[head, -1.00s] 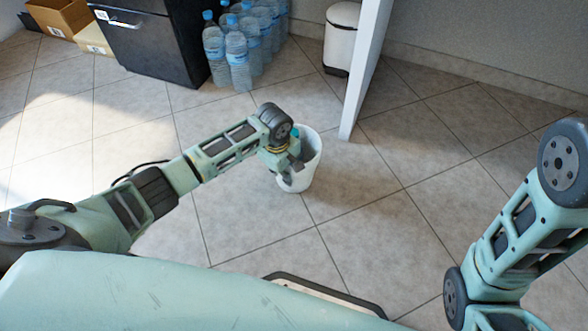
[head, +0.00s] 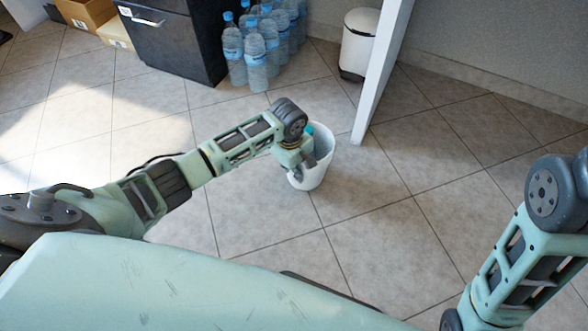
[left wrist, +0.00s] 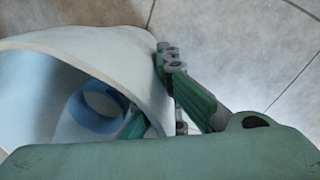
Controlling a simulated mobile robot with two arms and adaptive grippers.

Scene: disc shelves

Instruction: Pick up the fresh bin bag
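No fresh bin bag can be made out for sure. A white bin (head: 309,176) stands on the floor at the end of my left arm. My left gripper (head: 306,163) is at its near rim. In the left wrist view the wall of the white bin (left wrist: 110,55) passes between the fingers (left wrist: 165,110), one outside and one partly hidden inside, and they look closed on it. A blue, hollow, round thing (left wrist: 92,110) lies inside the bin; I cannot tell what it is. My right arm shows at the right, but its gripper is outside the view.
Several water bottles (head: 257,60) stand beside a dark cabinet (head: 170,42) at the back. A white panel edge (head: 381,72) stands just behind the bin, with a white pedal bin (head: 357,45) beyond it. Cardboard boxes (head: 88,13) are at the far left. The floor around is clear.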

